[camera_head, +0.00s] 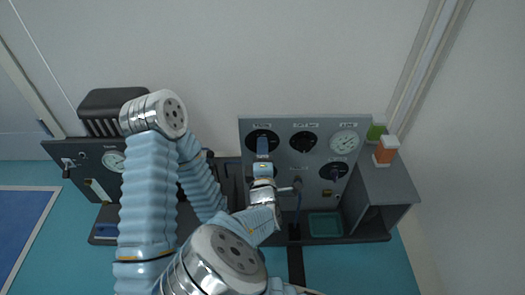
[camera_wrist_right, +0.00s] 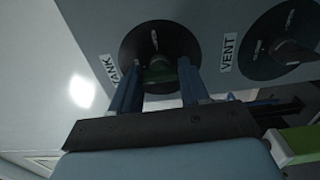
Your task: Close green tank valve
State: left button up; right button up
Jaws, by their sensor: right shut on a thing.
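The green tank valve (camera_wrist_right: 158,73) shows in the right wrist view as a green handle on a round black dial beside a "TANK" label. My right gripper (camera_wrist_right: 157,82) is shut on this handle, with one blue finger on each side. Its fingers partly hide the handle.
A black "VENT" dial (camera_wrist_right: 286,46) sits right beside the tank valve. The panel also carries a white gauge (camera_head: 344,142) and a lower black dial (camera_head: 333,171). Another gauge unit (camera_head: 90,160) stands at left.

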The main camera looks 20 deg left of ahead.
dwell(0.4)
jog(key=o, duration=1.1)
jog(key=shift+c, duration=0.2)
pick_arm(q)
jog(key=shift+s, duration=0.1)
